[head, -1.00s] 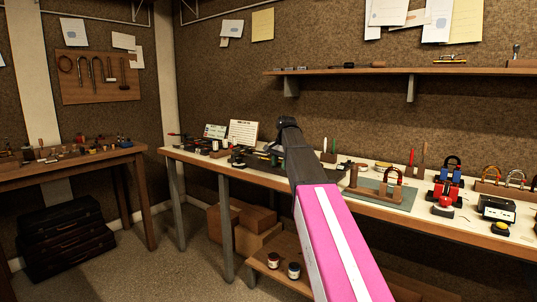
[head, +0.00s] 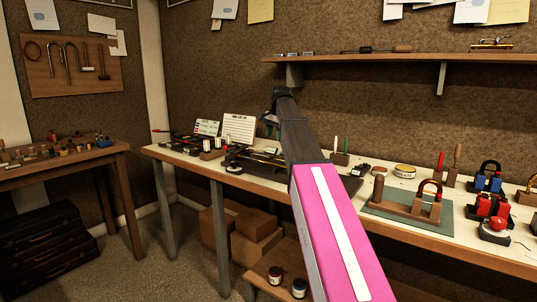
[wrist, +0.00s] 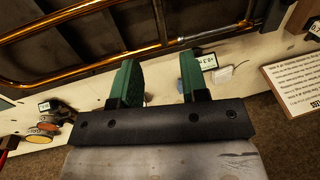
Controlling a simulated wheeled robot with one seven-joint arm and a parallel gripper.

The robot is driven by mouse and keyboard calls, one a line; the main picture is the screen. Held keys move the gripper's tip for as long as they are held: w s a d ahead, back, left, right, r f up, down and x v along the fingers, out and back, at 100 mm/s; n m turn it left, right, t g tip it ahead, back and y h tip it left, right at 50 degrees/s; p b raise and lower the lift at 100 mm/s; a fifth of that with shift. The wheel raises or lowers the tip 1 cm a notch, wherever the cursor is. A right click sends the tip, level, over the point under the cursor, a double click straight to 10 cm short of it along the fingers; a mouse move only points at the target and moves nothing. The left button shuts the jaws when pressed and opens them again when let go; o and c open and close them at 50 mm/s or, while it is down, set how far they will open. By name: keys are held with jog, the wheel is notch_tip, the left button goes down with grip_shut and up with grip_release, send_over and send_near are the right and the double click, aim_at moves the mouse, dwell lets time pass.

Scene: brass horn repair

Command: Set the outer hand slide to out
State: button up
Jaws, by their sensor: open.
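Long brass tubes (wrist: 210,36), which look like the slide, run across the top of the wrist view, over a dark recessed bed (wrist: 90,40). I cannot tell which tube is the outer hand slide or how far out it stands. My gripper (wrist: 160,70) has two green fingers, apart and with nothing between them, close to the near tube. In the head view my gripper (head: 272,115) is over the bench's left part, small and partly hidden by my arm. There, my arm covers part of the bench fixture.
Small label tags (wrist: 209,61) lie by the tubes, and a printed card (wrist: 295,80) is at the right. On the workbench (head: 415,240) stand a green mat with a wooden stand (head: 410,203) and red and blue pieces (head: 487,180). Cardboard boxes (head: 255,225) are below.

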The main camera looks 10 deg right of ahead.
aim_at(270, 158)
jog(key=f, duration=0.3)
jog(key=w+a+f, duration=0.1)
jog(key=f, duration=0.6)
jog(key=shift+w+a+f, duration=0.1)
jog(key=shift+w+a, duration=0.05)
jog(key=shift+a, duration=0.05)
jog(key=shift+c, duration=0.3)
grip_shut()
